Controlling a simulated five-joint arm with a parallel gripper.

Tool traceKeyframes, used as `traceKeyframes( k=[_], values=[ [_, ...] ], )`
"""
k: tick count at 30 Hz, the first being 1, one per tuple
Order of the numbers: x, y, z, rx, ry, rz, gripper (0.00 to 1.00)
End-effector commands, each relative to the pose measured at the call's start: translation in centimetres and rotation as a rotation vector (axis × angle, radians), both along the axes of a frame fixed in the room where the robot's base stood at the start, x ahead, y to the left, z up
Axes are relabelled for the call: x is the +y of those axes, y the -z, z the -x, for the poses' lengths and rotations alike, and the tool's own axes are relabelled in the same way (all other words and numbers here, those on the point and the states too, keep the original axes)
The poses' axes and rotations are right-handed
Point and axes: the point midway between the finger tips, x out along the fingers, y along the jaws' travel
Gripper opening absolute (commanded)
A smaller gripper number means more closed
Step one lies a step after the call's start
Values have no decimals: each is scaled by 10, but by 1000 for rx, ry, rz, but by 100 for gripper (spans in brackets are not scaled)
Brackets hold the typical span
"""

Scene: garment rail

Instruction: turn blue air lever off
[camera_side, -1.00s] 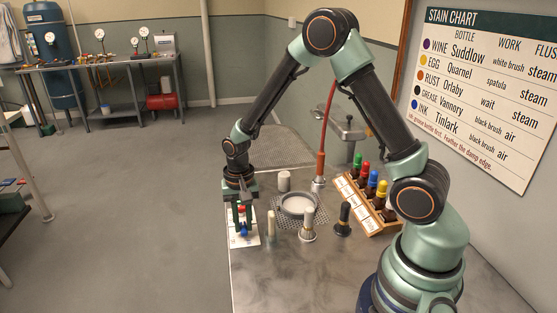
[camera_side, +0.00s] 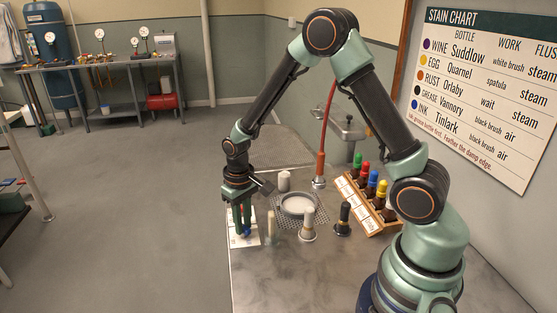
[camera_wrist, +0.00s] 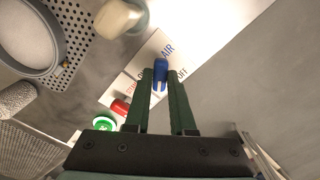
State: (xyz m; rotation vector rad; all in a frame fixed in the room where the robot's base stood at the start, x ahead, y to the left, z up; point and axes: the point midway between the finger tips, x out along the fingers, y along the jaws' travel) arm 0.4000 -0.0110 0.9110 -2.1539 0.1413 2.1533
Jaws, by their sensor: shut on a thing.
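The blue air lever (camera_wrist: 160,72) sits on a white panel (camera_wrist: 198,28) lettered AIR, with ON on one side and OFF on the other. In the wrist view my gripper (camera_wrist: 162,78) has its two green fingers closed on the lever, one on each side. The lever lies roughly between the two markings; its exact setting is hard to tell. In the side view my gripper (camera_side: 244,234) reaches down to the panel, and the blue lever (camera_side: 247,233) shows by the fingertips. A red lever (camera_wrist: 120,107) and a green round button (camera_wrist: 104,124) lie on the same panel.
A round dish (camera_side: 298,204) on a perforated plate is to the right. Brushes (camera_side: 307,226) stand near it, and a rack of bottles with coloured caps (camera_side: 371,193) is beyond. The panel lies at the table's left edge. The front of the table is clear.

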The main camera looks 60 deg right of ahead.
Motion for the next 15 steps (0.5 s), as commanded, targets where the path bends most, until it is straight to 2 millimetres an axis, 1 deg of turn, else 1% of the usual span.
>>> traceKeyframes(
  k=[15],
  values=[
    [0,-1,0,1,-488,0,0]
  ],
)
